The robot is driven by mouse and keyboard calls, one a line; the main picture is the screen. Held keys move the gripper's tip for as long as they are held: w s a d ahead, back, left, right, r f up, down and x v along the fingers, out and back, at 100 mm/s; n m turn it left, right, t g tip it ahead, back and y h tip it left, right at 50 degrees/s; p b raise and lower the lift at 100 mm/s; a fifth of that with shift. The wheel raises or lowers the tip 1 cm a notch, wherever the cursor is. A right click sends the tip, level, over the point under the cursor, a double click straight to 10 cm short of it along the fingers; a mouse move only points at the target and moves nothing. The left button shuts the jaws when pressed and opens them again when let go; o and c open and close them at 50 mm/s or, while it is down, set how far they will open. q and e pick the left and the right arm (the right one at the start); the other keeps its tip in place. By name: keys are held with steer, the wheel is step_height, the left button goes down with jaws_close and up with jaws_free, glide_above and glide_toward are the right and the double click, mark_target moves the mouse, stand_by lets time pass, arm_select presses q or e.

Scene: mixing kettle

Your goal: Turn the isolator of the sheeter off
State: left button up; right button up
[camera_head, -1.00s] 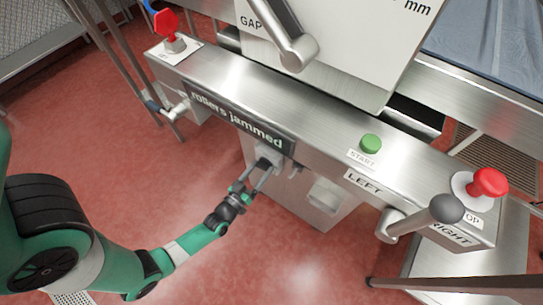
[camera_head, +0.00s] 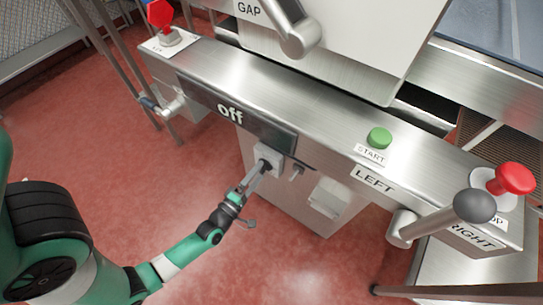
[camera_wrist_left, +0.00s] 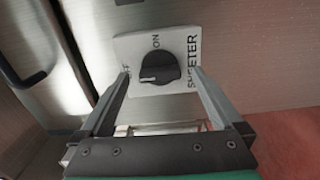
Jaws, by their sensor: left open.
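The sheeter's isolator (camera_head: 270,155) is a small pale plate under the display, on the machine's front. In the left wrist view, its black rotary knob (camera_wrist_left: 158,68) sits on a white plate marked ON, SHEETER and a partly hidden OFF. The knob's white mark lies on its left, toward the OFF side. My left gripper (camera_head: 259,170) is at the isolator; in the wrist view its open fingers (camera_wrist_left: 160,76) stand either side of the knob, apart from it. The display (camera_head: 230,114) reads "off". My right gripper is not in view.
The beam above carries a green START button (camera_head: 379,138), a red button (camera_head: 514,178) on the right and a red knob (camera_head: 161,14) on the left. A ball-ended lever (camera_head: 440,223) juts from the right. Red floor is open in front.

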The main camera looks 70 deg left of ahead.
arm_select(q)
steer(key=p+v, duration=0.1)
steer(key=v, duration=0.4)
steer(key=shift+s+d, duration=0.2)
steer(key=shift+s, duration=0.15)
